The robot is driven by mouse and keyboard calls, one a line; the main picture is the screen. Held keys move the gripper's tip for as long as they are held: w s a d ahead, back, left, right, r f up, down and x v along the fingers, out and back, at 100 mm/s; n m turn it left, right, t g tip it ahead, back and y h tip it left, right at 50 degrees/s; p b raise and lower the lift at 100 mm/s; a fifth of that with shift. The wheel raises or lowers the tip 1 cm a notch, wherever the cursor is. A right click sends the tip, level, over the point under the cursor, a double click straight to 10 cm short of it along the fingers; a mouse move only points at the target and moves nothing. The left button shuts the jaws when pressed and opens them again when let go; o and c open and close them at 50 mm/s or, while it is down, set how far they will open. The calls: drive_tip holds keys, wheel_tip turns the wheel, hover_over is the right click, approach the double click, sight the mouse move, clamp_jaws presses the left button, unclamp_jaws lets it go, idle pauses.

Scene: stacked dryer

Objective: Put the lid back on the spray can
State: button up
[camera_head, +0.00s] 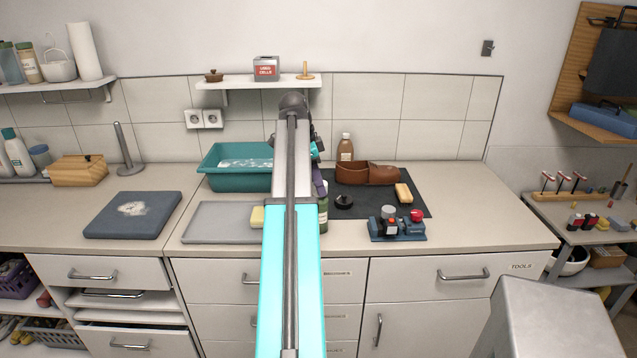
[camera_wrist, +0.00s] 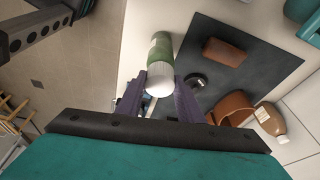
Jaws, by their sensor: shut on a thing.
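The green spray can (camera_head: 323,210) stands on the counter just right of my arm in the head view, partly hidden behind it. In the wrist view the green can (camera_wrist: 160,46) lies straight ahead of my gripper (camera_wrist: 159,82). The white lid (camera_wrist: 160,77) is between the two purple fingers, and my gripper is shut on it. The lid covers the can's top end in this view. I cannot tell whether it touches the can or is just above it.
A brown bottle (camera_head: 345,150) stands behind. A blue device (camera_head: 397,231) is at front right. A teal basin (camera_head: 228,179) is left of my arm.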

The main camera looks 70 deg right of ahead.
idle(0.4)
drive_tip(key=o, duration=1.6)
drive_tip(key=shift+c, duration=0.2)
drive_tip(key=shift+r, duration=0.15)
drive_tip(key=shift+r+p, duration=2.25)
drive_tip(key=shift+r, duration=1.1)
clamp_jaws()
drive_tip(key=shift+f+b, duration=0.85)
drive_tip(key=shift+f, duration=1.75)
